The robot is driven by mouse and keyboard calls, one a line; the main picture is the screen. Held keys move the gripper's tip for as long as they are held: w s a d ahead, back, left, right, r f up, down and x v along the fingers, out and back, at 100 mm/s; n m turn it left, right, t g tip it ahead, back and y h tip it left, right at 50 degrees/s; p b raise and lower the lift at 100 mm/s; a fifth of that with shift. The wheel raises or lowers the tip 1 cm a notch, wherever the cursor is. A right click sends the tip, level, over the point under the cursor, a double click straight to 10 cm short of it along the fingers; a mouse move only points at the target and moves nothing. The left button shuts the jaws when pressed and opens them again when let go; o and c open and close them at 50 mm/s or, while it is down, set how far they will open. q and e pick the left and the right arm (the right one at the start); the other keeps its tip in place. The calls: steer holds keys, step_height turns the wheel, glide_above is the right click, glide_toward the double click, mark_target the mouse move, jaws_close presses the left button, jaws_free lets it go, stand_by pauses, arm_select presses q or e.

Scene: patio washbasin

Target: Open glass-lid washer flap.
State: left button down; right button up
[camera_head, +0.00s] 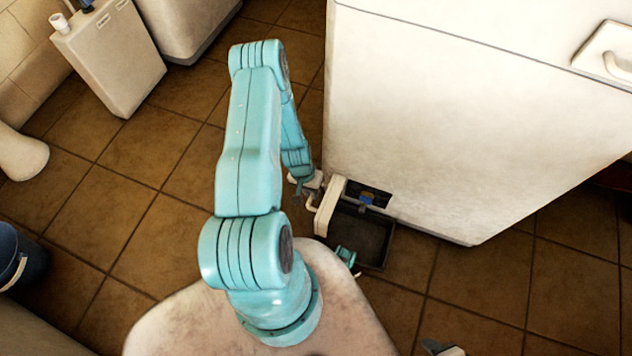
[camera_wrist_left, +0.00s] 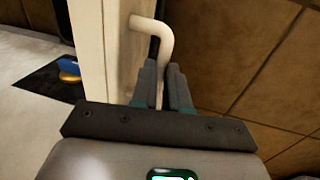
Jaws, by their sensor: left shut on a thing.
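The white washer (camera_head: 450,120) stands right of centre in the head view. Its small white flap (camera_head: 329,205) is at the low left corner and stands out from the body, beside a dark opening (camera_head: 352,188). A blue part (camera_head: 367,198) shows in the opening; it also shows, with a yellow base, in the left wrist view (camera_wrist_left: 68,66). My left gripper (camera_head: 305,182) is at the flap's outer side. In the wrist view its fingers (camera_wrist_left: 166,88) are shut on the flap's pale bent handle (camera_wrist_left: 155,30).
A dark tray-like shape (camera_head: 365,240) lies below the opening. A pale bin (camera_head: 108,55) stands at the upper left and a dark bucket (camera_head: 18,258) at the left edge. Brown tiled floor (camera_head: 130,220) is clear left of my arm.

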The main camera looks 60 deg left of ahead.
arm_select(q)
steer(key=shift+w+a, duration=0.1)
steer(key=shift+a, duration=0.05)
stand_by(0.3)
steer(key=c, duration=1.1)
jaws_free()
steer(key=shift+r, duration=0.1)
steer(key=r+p, duration=0.2)
steer(key=r, duration=0.3)
steer(key=s+a+r+p, duration=0.1)
steer(key=r+p, duration=0.1)
steer(key=r, duration=0.3)
steer(key=s+a+r+p, duration=0.1)
steer(key=r+p, duration=0.2)
steer(key=r, duration=0.3)
steer(key=shift+a, duration=0.1)
